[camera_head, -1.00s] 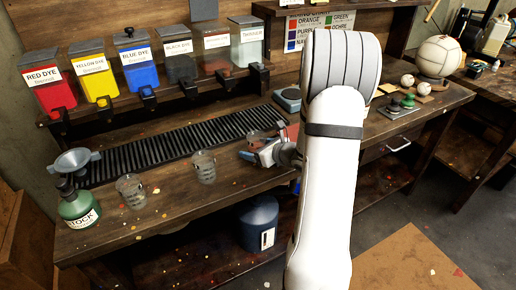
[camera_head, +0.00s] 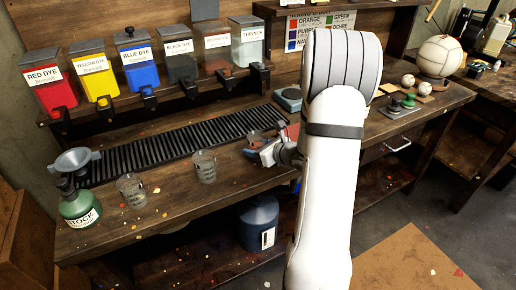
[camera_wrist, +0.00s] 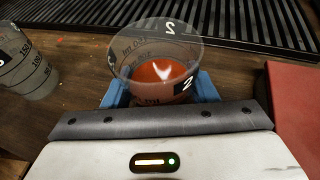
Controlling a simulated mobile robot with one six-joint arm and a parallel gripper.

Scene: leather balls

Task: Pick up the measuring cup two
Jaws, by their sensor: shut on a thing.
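The measuring cup two (camera_wrist: 160,52) is a clear cup marked "2" with red-orange liquid inside. In the wrist view it sits between the blue fingers of my gripper (camera_wrist: 160,92), which are shut on it. In the head view the cup (camera_head: 257,138) shows in part beyond my gripper (camera_head: 262,150), at the front of the black drain rack. My arm hides the area to its right. I cannot tell whether the cup's base touches the bench.
Two other clear cups (camera_head: 131,190) (camera_head: 204,166) stand on the bench to the left. Dye dispensers (camera_head: 140,68) line the back. A red object (camera_wrist: 293,110) lies close right of my gripper.

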